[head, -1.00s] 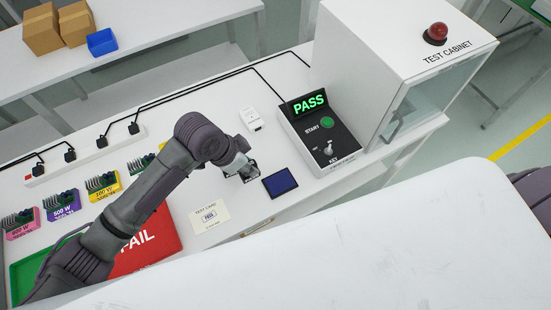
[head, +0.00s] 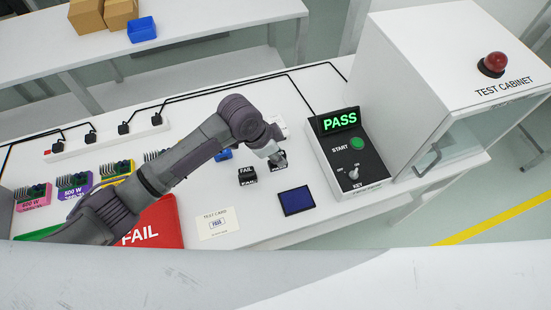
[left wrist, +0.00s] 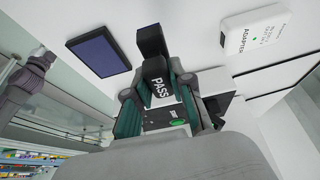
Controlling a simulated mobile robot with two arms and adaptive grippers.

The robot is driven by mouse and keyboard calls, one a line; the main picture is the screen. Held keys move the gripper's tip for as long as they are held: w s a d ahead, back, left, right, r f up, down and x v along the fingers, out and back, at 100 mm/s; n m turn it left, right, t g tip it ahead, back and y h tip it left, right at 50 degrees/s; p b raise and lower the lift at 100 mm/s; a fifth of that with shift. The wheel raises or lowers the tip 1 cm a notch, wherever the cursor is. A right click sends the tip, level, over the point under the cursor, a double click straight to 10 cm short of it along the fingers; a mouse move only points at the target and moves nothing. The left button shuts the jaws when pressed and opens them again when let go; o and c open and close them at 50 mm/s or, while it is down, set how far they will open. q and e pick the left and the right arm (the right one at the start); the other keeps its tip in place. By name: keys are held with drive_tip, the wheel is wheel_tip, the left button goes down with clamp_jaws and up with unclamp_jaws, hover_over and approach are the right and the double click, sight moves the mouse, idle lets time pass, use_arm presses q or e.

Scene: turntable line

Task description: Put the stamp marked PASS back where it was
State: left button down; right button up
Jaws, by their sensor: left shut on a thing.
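My left gripper (head: 277,160) is shut on the stamp marked PASS, a dark block. In the left wrist view the stamp (left wrist: 158,88) sits between the fingers, its white PASS lettering showing. In the head view the stamp is mostly hidden by the gripper, just above a small PASS label (head: 280,182) on the bench. I cannot tell whether its base touches the bench. The black stamp marked FAIL (head: 247,172) stands just to the left. My right gripper is not in view.
A dark blue pad (head: 296,200) lies in front of the gripper. The test card (head: 218,224) with a PASS mark lies left of it. A control box (head: 345,160) with a lit PASS display stands right. The red FAIL tray (head: 160,225) is at left.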

use_arm(q)
drive_tip(key=shift+w+a+f, duration=0.2)
drive_tip(key=shift+a, duration=0.05)
drive_tip(key=shift+f, duration=0.3)
wheel_tip(320, 180, down, 2)
drive_tip(key=shift+f+p, duration=0.25)
drive_tip(key=shift+p, duration=0.25)
drive_tip(key=shift+f, duration=0.5)
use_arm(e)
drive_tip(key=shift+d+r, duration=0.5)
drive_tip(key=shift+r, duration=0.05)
use_arm(q)
drive_tip(key=shift+f, duration=0.1)
drive_tip(key=c, duration=1)
unclamp_jaws()
